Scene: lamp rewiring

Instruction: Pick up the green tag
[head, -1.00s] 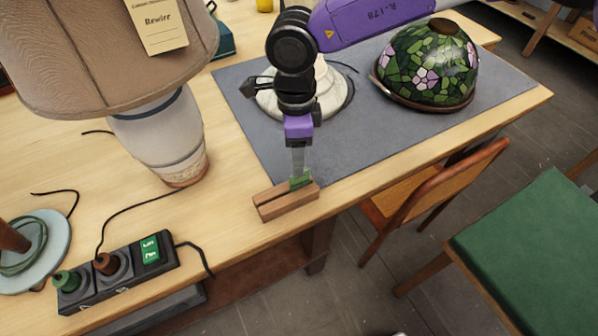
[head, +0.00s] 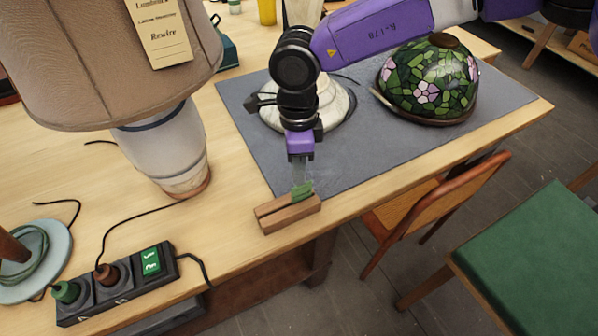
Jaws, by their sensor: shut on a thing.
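The green tag (head: 303,190) is small and stands in or just above the slot of a wooden block (head: 287,213) near the table's front edge. My gripper (head: 300,180) points down over the block and is shut on the green tag. The fingers hide part of the tag, and I cannot tell whether its lower edge is clear of the slot.
A large lamp (head: 160,150) with a hanging paper label stands left. A power strip (head: 118,284) with plugs lies front left. A stained-glass shade (head: 428,82) and a pale lamp base (head: 335,105) rest on the grey mat (head: 375,150). A wooden chair (head: 440,205) stands at the front edge.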

